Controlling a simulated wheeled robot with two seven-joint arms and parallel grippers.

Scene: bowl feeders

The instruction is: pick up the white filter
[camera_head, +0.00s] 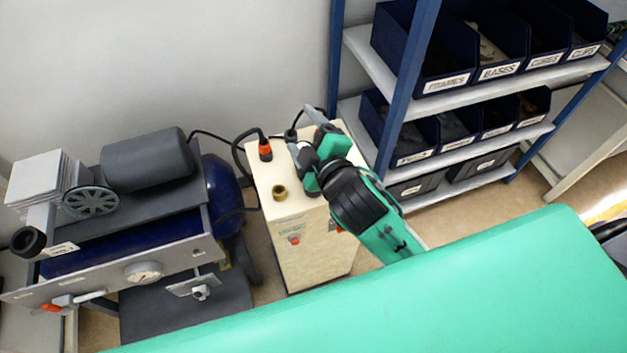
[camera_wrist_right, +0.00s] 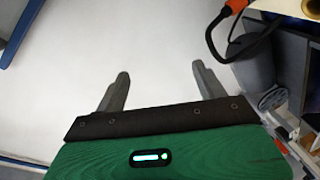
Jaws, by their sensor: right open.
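A white block of stacked pleats (camera_head: 45,180), which looks like the white filter, sits at the left end of the compressor (camera_head: 150,165) in the head view. My right gripper (camera_head: 306,133) is open above the cream cabinet, well to the right of the white block and apart from it. In the right wrist view its two grey fingers (camera_wrist_right: 160,78) are spread with nothing between them, against a pale blank surface. The white block does not show clearly in the wrist view. My left gripper is out of view.
The cream cabinet (camera_head: 310,248) carries a brass fitting (camera_head: 280,192) and an orange-tipped black cable (camera_head: 265,148). A blue shelf rack with labelled bins (camera_head: 445,85) stands to the right. A dark cup-shaped part (camera_head: 28,240) is at the compressor's left front.

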